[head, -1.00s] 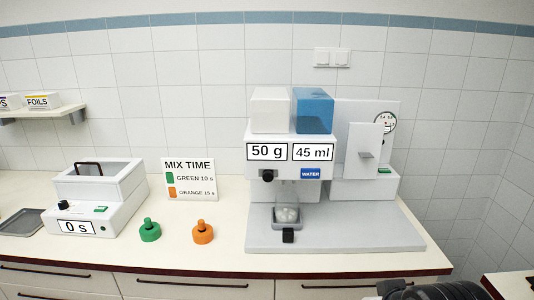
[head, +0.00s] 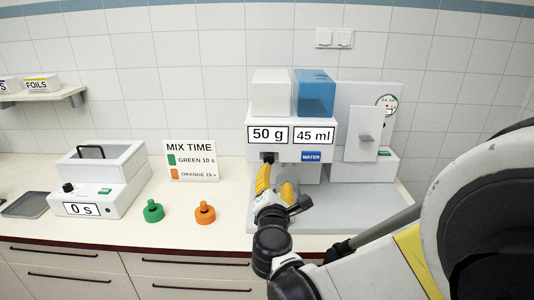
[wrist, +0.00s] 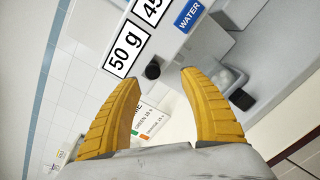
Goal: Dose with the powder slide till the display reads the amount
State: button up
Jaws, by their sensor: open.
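The dispenser (head: 290,150) stands on the counter with a white hopper (head: 271,95) and a blue hopper (head: 315,95). Its left display (head: 268,135) reads 50 g and its right display (head: 314,136) reads 45 ml. The black powder slide knob (head: 268,157) is below the 50 g display; it also shows in the wrist view (wrist: 152,71), between the fingertips. My gripper (head: 265,178) is open just in front of and below the knob, its yellow fingers (wrist: 159,78) apart. A clear cup with pale contents (wrist: 226,77) sits under the dispenser, partly hidden by my gripper in the head view.
A mixer (head: 98,185) reading 0 s stands at left. A green knob piece (head: 153,211) and an orange one (head: 204,213) stand before the MIX TIME sign (head: 191,160). A white device with a dial (head: 366,145) stands right. My arm covers the right foreground.

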aim_at(269, 161)
jog(key=shift+n+y, duration=0.3)
jog(key=shift+n, duration=0.5)
jog(key=w, duration=0.3)
jog(key=w+a+b, duration=0.1)
jog(key=w, duration=0.3)
jog(key=w+b, duration=0.1)
jog(key=w, duration=0.3)
jog(key=shift+a+f, duration=0.1)
jog(key=shift+a, duration=0.15)
jog(key=shift+c, duration=0.6)
